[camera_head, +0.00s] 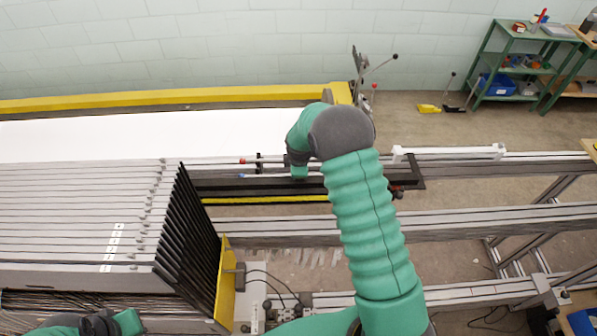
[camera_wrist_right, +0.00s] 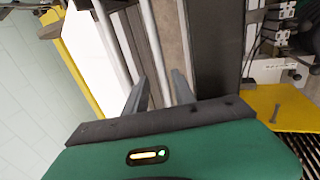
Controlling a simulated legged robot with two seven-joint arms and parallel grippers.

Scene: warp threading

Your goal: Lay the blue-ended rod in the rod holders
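The blue-ended rod (camera_head: 268,176) is a thin pale rod lying roughly level, its blue tip at its left end. A similar red-ended rod (camera_head: 273,160) runs just behind it. A small black bracket (camera_head: 259,163) stands by their left ends; I cannot tell whether the blue-ended rod rests in it. My right arm hides the rods' further run. My right gripper (camera_wrist_right: 158,73) points down with its fingers apart, over two pale rods; the nearer one (camera_wrist_right: 151,28) runs between the fingers, without visible clamping. Its coloured end is out of that view.
A dark rail (camera_head: 225,185) runs beneath the rods. A stack of grey slats with black ends (camera_head: 195,240) and a yellow plate (camera_head: 227,280) stand at front left. A white bar (camera_head: 450,152) lies to the right. Part of my left arm shows at lower left.

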